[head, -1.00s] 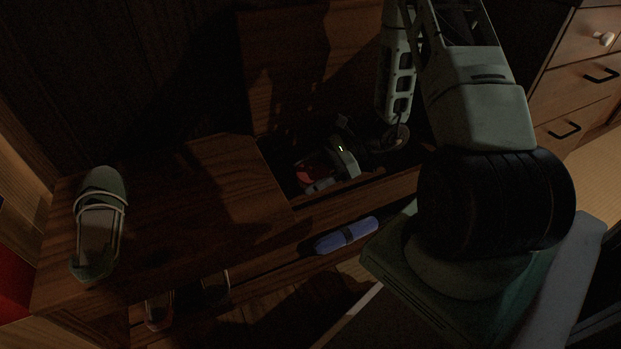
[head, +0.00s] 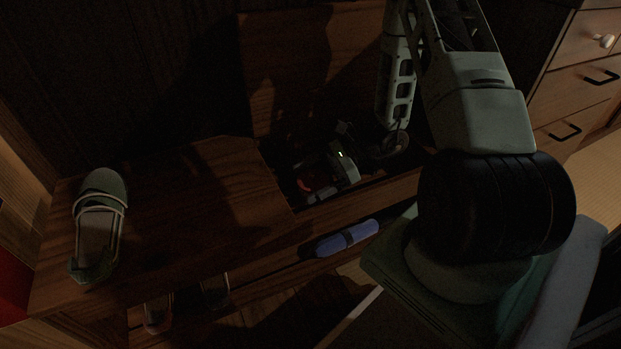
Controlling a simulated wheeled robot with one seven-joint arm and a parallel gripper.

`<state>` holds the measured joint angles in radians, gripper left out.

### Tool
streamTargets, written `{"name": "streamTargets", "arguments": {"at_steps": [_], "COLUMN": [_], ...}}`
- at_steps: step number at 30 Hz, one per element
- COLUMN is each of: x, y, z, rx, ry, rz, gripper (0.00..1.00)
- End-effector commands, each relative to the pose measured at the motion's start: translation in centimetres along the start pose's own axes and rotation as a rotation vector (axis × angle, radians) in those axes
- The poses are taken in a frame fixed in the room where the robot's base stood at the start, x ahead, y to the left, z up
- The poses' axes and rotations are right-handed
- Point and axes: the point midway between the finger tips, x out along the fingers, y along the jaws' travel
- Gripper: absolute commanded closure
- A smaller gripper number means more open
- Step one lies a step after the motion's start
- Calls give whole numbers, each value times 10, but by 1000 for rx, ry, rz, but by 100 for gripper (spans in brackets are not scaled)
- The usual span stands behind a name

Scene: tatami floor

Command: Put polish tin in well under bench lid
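The wooden bench (head: 180,200) has its lid (head: 290,70) raised at the back, over a dark open well (head: 375,190). My gripper (head: 315,190) reaches down into the well at its left end. A small red thing, likely the polish tin (head: 306,184), shows at the gripper's fingers. It is dim and mostly covered by the gripper, so I cannot tell whether the fingers are closed on it.
A grey-green shoe (head: 98,225) lies on the bench top at the left. A blue rolled thing with a dark band (head: 346,238) lies along the bench front, below the well. Shoes (head: 215,290) sit under the bench. Drawers (head: 580,75) stand at the right.

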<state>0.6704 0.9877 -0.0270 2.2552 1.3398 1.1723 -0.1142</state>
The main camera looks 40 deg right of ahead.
Motion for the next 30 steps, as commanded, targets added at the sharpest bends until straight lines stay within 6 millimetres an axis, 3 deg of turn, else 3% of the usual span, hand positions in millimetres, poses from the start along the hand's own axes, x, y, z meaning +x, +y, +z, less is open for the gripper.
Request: {"name": "streamTargets", "arguments": {"at_steps": [8, 21, 30], "x": [-7, -100, -124], "y": [0, -1, 0], "z": [16, 15, 12], "rx": [-3, 0, 0], "ry": [2, 1, 0], "rz": [0, -3, 1], "gripper": [12, 12, 12]}}
